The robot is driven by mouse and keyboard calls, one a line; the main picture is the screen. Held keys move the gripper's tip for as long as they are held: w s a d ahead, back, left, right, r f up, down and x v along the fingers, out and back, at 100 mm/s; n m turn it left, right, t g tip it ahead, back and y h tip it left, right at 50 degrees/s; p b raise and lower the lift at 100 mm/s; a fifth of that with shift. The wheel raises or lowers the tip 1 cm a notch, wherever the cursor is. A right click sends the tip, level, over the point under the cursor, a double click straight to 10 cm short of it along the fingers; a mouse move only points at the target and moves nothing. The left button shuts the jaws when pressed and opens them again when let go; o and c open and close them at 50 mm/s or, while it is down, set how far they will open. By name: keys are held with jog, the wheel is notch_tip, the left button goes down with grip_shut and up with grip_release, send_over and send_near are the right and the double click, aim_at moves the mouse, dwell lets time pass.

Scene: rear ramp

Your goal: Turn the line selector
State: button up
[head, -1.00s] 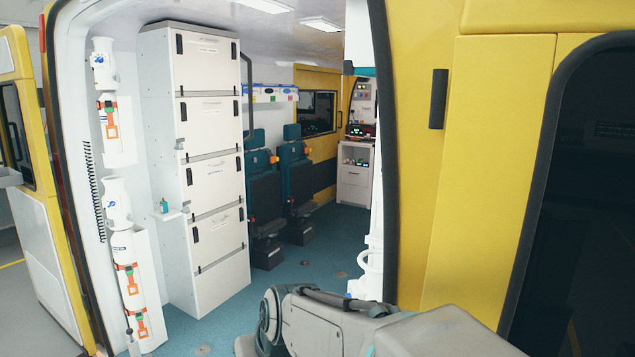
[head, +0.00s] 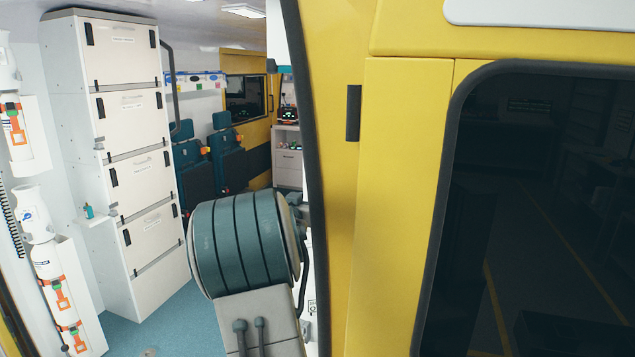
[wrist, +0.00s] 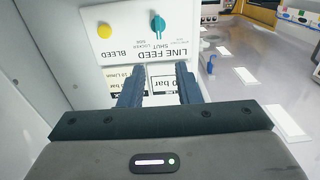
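The teal selector knob (wrist: 157,26) sits on a white panel (wrist: 128,28) in the wrist view, where the panel appears upside down. A yellow round button (wrist: 104,31) by the word "BLEED" is left of the knob. My gripper (wrist: 160,75) is open and empty, its two dark fingers pointing toward the panel. The knob lies beyond the fingertips, roughly in line with the gap, and apart from them. In the head view the knob and my gripper are hidden.
In the head view, the yellow vehicle body (head: 395,200) with a dark window (head: 540,220) fills the right. White cabinets (head: 130,130) and strapped white cylinders (head: 45,260) stand left. Labels with "bar" (wrist: 163,82) are below the lettering in the wrist view.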

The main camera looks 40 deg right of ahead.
aim_at(322, 184)
jog(key=p+x, duration=0.3)
jog(key=x, duration=1)
grip_shut()
jog(key=shift+f, duration=0.15)
